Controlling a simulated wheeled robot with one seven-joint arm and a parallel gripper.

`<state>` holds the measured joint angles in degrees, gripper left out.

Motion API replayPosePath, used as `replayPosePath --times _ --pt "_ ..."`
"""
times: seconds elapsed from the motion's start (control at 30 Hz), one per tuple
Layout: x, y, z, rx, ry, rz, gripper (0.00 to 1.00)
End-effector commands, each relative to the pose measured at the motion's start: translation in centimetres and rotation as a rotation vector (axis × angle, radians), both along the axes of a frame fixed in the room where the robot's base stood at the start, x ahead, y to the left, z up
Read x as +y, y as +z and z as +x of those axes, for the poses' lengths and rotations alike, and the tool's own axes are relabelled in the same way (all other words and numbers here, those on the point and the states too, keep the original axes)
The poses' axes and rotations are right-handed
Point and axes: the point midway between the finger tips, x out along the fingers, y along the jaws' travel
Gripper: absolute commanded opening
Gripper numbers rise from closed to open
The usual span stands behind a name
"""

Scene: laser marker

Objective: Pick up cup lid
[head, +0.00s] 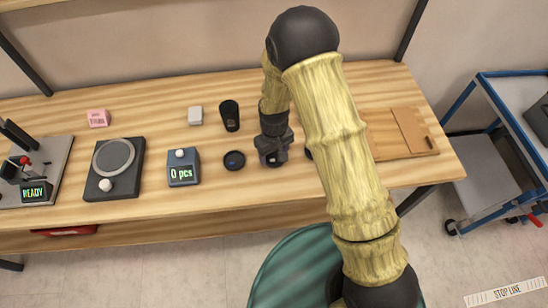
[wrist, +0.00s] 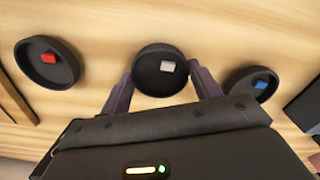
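Three round dark cup lids with raised rims lie in a row on the wooden table. In the wrist view, the middle lid (wrist: 150,84) has a light grey block in it, the left lid (wrist: 36,78) a red block and the right lid (wrist: 238,84) a blue block. My gripper (wrist: 163,80) is open, its fingers on either side of the middle lid's near part; contact with the rim is unclear. In the head view my gripper (head: 273,158) hides the middle lid. The blue-block lid (head: 234,160) lies left of it, and another lid (head: 308,154) is mostly behind my arm.
Left of the lids stand a counter reading "0 pcs" (head: 183,168), a scale-like device (head: 114,168) and a machine reading "READY" (head: 35,185). Behind are a black cup (head: 230,116), a white block (head: 195,116) and a pink block (head: 98,118). A wooden board (head: 385,136) lies right.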

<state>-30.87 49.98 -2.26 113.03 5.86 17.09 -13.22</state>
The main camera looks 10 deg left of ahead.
Motion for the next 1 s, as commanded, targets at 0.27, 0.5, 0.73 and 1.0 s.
replayPosePath --times 0.27,0.5,0.73,1.0 --pt "0.0 0.0 0.0 0.000 0.000 0.000 0.41" --pt "0.0 1.1 0.1 -0.002 0.000 0.002 0.41" --pt "0.1 4.8 0.1 -0.005 -0.001 0.004 0.41" --pt "0.1 9.3 0.1 -0.002 0.000 0.002 0.41"
